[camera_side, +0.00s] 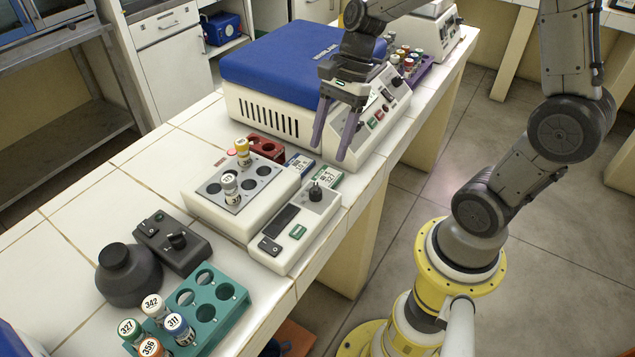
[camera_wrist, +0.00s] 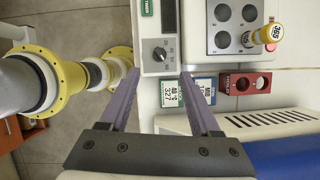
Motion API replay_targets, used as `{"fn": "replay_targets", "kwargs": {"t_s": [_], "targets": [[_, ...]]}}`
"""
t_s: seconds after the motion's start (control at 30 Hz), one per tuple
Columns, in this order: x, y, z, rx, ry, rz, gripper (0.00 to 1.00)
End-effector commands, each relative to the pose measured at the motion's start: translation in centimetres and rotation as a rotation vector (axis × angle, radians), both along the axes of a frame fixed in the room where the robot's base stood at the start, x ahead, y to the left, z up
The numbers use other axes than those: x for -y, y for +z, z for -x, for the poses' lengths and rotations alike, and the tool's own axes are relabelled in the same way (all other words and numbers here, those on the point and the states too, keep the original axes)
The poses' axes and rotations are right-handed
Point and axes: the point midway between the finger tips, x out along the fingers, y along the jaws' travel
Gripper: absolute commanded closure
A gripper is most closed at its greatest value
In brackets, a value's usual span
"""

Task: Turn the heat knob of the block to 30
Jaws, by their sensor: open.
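The heat block (camera_side: 212,217) is a white unit with a grey well plate and a control panel on its right side. Its dark round heat knob (camera_side: 316,192) stands at the far end of that panel. The knob also shows in the wrist view (camera_wrist: 160,53), with small scale marks around it too fine to read. My gripper (camera_side: 330,148) is open, with purple fingers pointing down, above and beyond the knob. In the wrist view the fingertips (camera_wrist: 160,73) lie to either side of the knob's near side, with nothing between them.
Two vials stand in the block, one yellow-capped (camera_side: 243,151). A red rack (camera_side: 281,152) and the blue-lidded machine (camera_side: 270,105) stand behind it. A dark knob box (camera_side: 165,255), a round dark bottle (camera_side: 128,275) and a teal rack (camera_side: 226,318) of vials are nearer. The bench edge is right of the panel.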

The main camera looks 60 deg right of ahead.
Motion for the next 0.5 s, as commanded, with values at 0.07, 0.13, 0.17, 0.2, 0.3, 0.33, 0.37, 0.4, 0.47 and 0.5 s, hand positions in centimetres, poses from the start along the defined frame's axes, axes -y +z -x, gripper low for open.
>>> {"fn": "replay_targets", "kwargs": {"t_s": [0.07, 0.13, 0.17, 0.2, 0.3, 0.33, 0.37, 0.4, 0.47, 0.5], "targets": [[-0.7, -1.6, 0.1, -0.006, 0.004, -0.001, 0.36], [-1.2, -2.9, 0.0, -0.005, 0.004, -0.001, 0.36], [-1.5, -3.4, -0.1, -0.005, 0.004, -0.002, 0.36], [-1.8, -4.2, 0.0, -0.005, 0.004, 0.000, 0.36], [-2.4, -5.8, -0.2, -0.005, 0.003, -0.001, 0.36], [-2.6, -6.2, -0.2, -0.004, 0.004, -0.001, 0.36], [-2.8, -6.6, -0.2, -0.004, 0.005, 0.001, 0.36], [-3.0, -7.1, -0.3, -0.003, 0.003, 0.001, 0.36], [-3.2, -7.7, -0.3, -0.001, 0.003, 0.000, 0.36], [-3.4, -8.1, -0.4, -0.002, 0.003, 0.000, 0.36]]}}
